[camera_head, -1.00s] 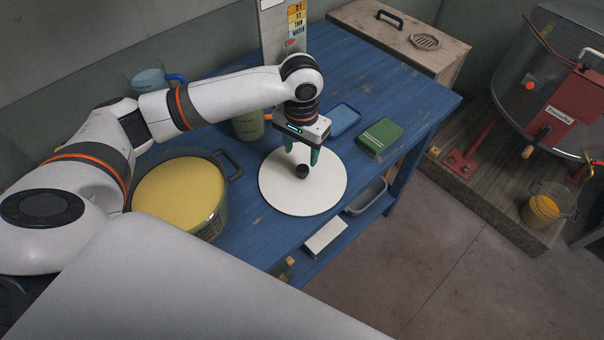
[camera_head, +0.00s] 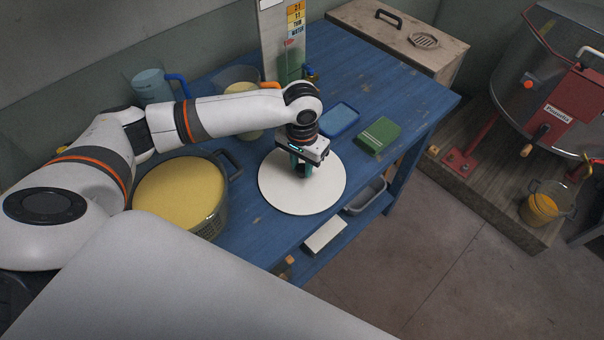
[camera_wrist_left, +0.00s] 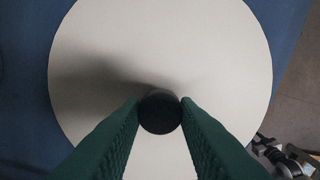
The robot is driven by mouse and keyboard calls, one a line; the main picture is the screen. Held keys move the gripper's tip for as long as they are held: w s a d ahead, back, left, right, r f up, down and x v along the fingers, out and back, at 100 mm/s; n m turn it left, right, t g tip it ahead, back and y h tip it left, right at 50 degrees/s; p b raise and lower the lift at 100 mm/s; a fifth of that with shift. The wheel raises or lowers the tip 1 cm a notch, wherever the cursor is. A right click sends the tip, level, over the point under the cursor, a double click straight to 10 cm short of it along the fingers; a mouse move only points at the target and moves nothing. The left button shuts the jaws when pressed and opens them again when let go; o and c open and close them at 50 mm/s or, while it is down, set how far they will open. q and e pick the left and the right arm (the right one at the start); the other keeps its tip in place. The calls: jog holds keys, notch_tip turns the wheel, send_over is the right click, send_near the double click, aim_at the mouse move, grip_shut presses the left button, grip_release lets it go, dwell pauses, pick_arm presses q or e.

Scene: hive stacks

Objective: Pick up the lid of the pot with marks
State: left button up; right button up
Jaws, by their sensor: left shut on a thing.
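The lid is a round, flat off-white disc (camera_head: 325,190) that appears to lie on the blue table, near its front edge. Its small round black knob (camera_wrist_left: 160,112) shows in the left wrist view, between my green fingers. My left gripper (camera_head: 301,172) reaches down over the lid and is shut on the knob. In the head view the gripper hides the knob. My right gripper is not in view. A large dark pot (camera_head: 218,218) with yellow contents stands left of the lid; I cannot make out marks on it.
A blue tray (camera_head: 338,119) and a green box (camera_head: 380,135) lie right of the gripper. A clear container (camera_head: 238,78), a blue-handled jug (camera_head: 150,86) and a labelled upright board (camera_head: 272,40) stand behind the arm. A grey bin (camera_head: 366,196) sits below the table's edge.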

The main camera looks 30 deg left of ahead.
pick_arm(q)
notch_tip(320, 180, up, 10)
notch_tip(320, 180, up, 5)
jog(key=p, duration=0.7)
send_over(302, 167)
dwell(0.4)
